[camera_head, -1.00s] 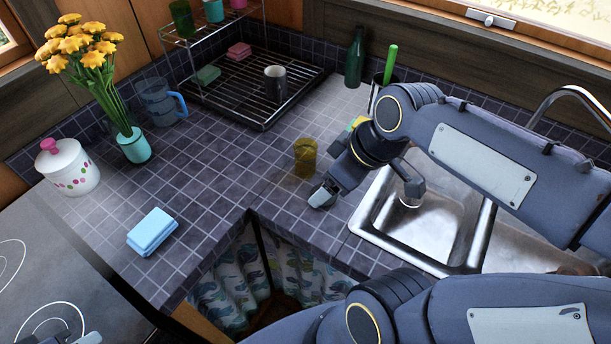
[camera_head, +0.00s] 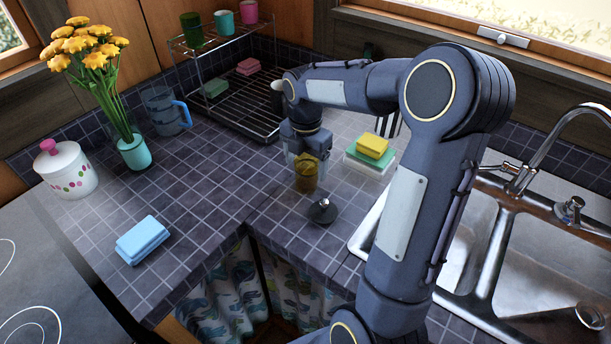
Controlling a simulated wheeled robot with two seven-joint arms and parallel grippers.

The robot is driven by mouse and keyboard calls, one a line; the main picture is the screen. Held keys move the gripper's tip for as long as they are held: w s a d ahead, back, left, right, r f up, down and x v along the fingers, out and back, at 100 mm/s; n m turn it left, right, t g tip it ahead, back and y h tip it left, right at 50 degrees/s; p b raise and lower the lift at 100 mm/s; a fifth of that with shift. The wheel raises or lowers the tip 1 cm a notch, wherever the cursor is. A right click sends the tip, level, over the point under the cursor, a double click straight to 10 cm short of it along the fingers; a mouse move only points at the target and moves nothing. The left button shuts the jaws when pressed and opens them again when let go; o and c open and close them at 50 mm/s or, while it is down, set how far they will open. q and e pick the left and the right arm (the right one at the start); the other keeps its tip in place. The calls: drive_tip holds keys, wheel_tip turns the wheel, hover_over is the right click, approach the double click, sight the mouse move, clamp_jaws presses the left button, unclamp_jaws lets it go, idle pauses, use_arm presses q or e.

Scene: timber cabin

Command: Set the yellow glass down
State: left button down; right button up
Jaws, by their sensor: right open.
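The yellow glass (camera_head: 306,176), amber and see-through, stands upright on the tiled counter (camera_head: 215,205), left of the sink. My right gripper (camera_head: 307,160) points down at the glass from above, its pale fingers around the upper part. It is open; whether a finger touches the glass cannot be told. The wrist hides part of the rim. My left gripper is out of view.
A dark round stopper (camera_head: 323,211) lies just in front of the glass. Stacked sponges (camera_head: 371,151) are to the right, the dish rack (camera_head: 240,112) behind.

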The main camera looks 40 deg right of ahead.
wheel_tip(320, 180, down, 3)
drive_tip(key=shift+s+f, duration=0.1)
drive_tip(key=shift+f, duration=0.1)
drive_tip(key=c, duration=1.2)
drive_tip(key=shift+r, duration=0.15)
drive_tip(key=shift+r, duration=0.6)
drive_tip(key=s+a+r, duration=0.3)
drive_tip(key=r, duration=0.1)
drive_tip(key=s+a+r+b, duration=0.1)
drive_tip(key=s+a+r, duration=0.5)
drive_tip(key=s+r, duration=0.1)
drive_tip(key=shift+s+a+r+b, duration=0.1)
drive_tip(key=shift+a+r+b, duration=0.2)
drive_tip(key=shift+a+b, duration=0.1)
